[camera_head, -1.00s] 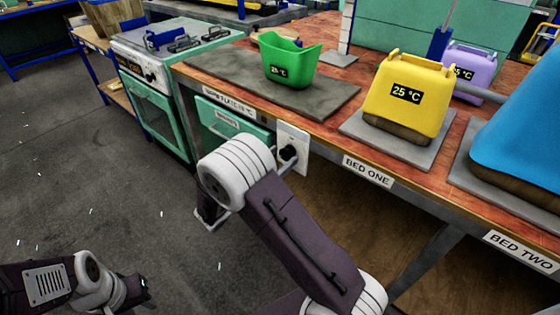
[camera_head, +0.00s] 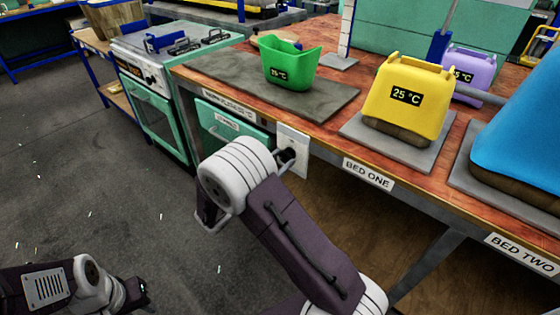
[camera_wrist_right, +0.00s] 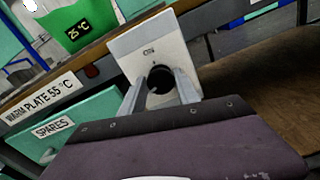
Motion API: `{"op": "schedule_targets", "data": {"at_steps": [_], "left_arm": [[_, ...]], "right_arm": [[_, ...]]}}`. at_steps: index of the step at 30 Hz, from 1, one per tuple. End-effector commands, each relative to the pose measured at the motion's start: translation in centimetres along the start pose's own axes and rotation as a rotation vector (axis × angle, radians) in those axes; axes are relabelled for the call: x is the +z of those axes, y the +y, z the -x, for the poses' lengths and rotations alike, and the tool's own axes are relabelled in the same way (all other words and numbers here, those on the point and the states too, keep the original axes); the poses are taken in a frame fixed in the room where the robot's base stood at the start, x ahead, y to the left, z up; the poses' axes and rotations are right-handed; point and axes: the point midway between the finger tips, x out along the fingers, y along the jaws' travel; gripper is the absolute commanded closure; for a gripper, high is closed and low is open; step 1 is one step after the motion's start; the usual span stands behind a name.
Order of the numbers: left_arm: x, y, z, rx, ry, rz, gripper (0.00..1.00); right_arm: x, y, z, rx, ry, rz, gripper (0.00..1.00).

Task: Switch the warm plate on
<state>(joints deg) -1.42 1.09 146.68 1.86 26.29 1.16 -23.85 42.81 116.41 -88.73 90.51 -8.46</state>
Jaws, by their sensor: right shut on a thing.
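The warm plate (camera_head: 225,77) is a dark grey slab at the left end of the orange bench. A green bin (camera_head: 291,66) reading 25 °C stands on it. Below, on the bench front, a white switch panel (camera_head: 296,140) carries a black knob (camera_wrist_right: 160,80). The wrist view shows the word ON above the knob. My right gripper (camera_wrist_right: 161,88) has its two fingers closed on either side of the knob; in the head view the wrist partly hides it. My left gripper (camera_head: 140,291) hangs low at the bottom left, away from the bench; its jaws are too small to read.
A label reading WARM PLATE 55 °C (camera_wrist_right: 40,102) and a drawer marked SPARES (camera_wrist_right: 52,130) lie left of the switch. A yellow cover (camera_head: 408,88) stands on bed one, a blue one (camera_head: 525,130) on bed two.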

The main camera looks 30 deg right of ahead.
Motion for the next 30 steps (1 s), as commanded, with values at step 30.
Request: {"op": "schedule_targets", "data": {"at_steps": [30], "left_arm": [[0.6, -0.1, -6.2, 0.0, 0.0, 0.0, 0.64]], "right_arm": [[-0.8, -0.5, 0.0, -0.001, 0.001, -0.967, 1.0]]}}
